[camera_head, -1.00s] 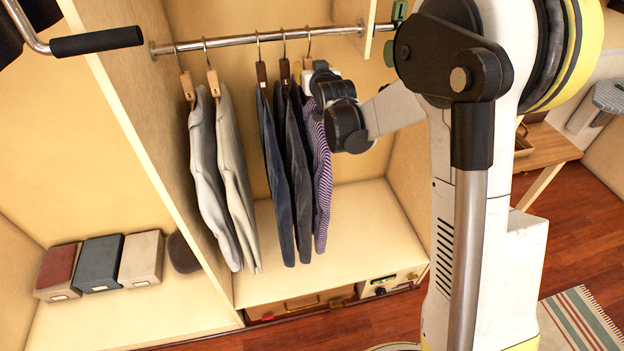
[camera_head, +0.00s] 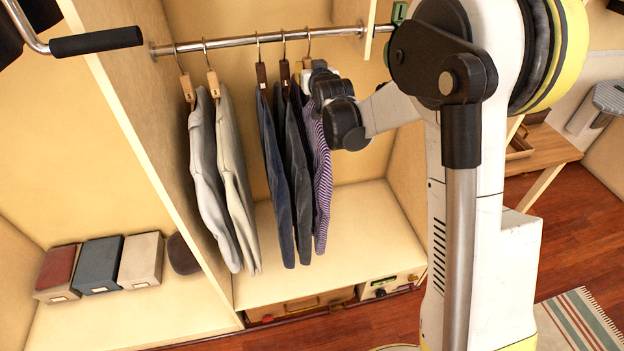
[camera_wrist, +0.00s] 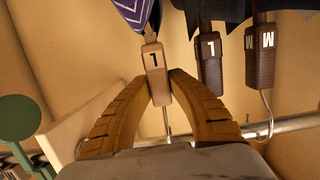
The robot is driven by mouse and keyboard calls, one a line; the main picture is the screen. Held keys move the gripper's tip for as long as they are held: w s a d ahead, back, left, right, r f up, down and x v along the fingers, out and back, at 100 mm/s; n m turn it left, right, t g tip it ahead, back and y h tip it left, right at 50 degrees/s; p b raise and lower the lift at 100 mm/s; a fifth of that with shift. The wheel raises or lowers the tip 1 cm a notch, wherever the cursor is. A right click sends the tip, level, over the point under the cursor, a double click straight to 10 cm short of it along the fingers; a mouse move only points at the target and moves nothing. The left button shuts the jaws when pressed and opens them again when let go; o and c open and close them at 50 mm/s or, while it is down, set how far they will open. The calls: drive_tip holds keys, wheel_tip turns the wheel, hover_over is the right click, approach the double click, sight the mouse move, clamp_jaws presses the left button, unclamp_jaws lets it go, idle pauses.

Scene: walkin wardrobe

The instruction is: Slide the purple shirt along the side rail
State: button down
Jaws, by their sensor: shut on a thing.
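The purple striped shirt (camera_head: 321,170) hangs from the rail (camera_head: 235,40), rightmost of the hanging clothes, close beside a dark garment. In the wrist view only a corner of the shirt (camera_wrist: 133,9) shows at the top. Its light wooden hanger block (camera_wrist: 156,70) sits between the fingers of my gripper (camera_wrist: 158,84), which is shut on it. In the head view my gripper (camera_head: 312,76) is at the top of the shirt, just below the rail, and my wrist hides part of the shirt.
Two dark garments (camera_head: 272,170) hang just left of the shirt, with dark hanger blocks (camera_wrist: 209,58). Two pale garments (camera_head: 235,165) hang further left, with bare rail between the groups. A wooden panel (camera_head: 369,25) stands near the rail's right end.

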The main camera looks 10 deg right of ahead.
drive_tip(key=shift+r, duration=0.1)
idle(0.4)
drive_tip(key=d, duration=0.9)
idle(0.7)
